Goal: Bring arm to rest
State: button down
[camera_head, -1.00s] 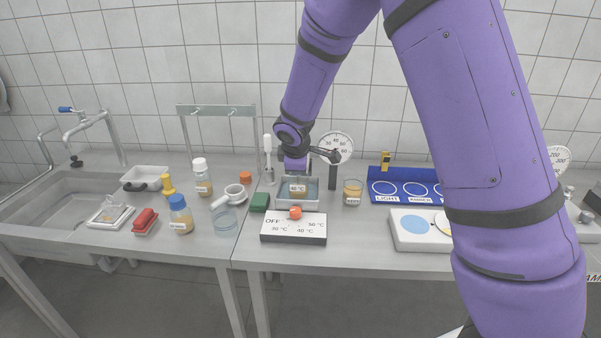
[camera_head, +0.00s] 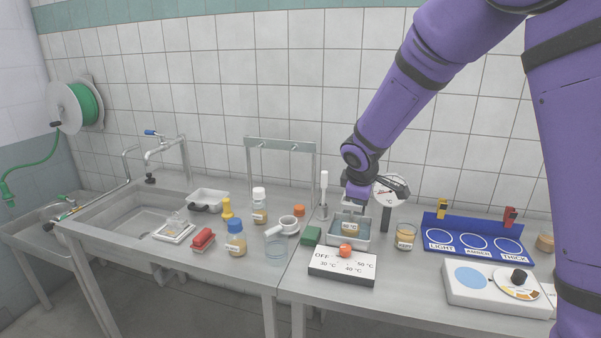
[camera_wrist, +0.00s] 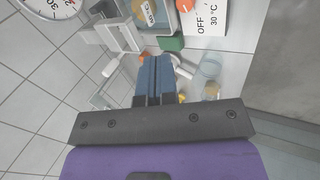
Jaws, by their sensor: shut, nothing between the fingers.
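My purple arm comes down from the upper right in the head view. A label reading 40 °C shows near the bath in the wrist view. A round dial gauge (camera_head: 391,192) stands just right of my gripper, partly hidden behind my wrist.
In front of the bath stands a white control box (camera_head: 342,268) with an orange knob. A jar (camera_head: 405,237), a blue rack (camera_head: 473,238) and a dial device (camera_head: 497,287) are to the right. Bottles, a beaker (camera_head: 276,247) and a sink (camera_head: 126,222) are to the left.

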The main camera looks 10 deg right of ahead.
jog(key=s+d+r+m, duration=0.3)
jog(key=s+d+r, duration=0.1)
jog(key=s+r, duration=0.35)
jog(key=s+d+r+m, duration=0.35)
jog(key=s+r, duration=0.25)
jog(key=s, duration=0.2)
jog(key=s+r+m+y, duration=0.1)
jog(key=s+r+m, duration=0.1)
jog(key=s, duration=0.8)
jog(key=s+r+m+y, duration=0.1)
jog(key=s+m, duration=0.2)
jog(key=s, duration=0.7)
jog(key=shift+r+m, duration=0.35)
jog(key=shift+r, duration=0.05)
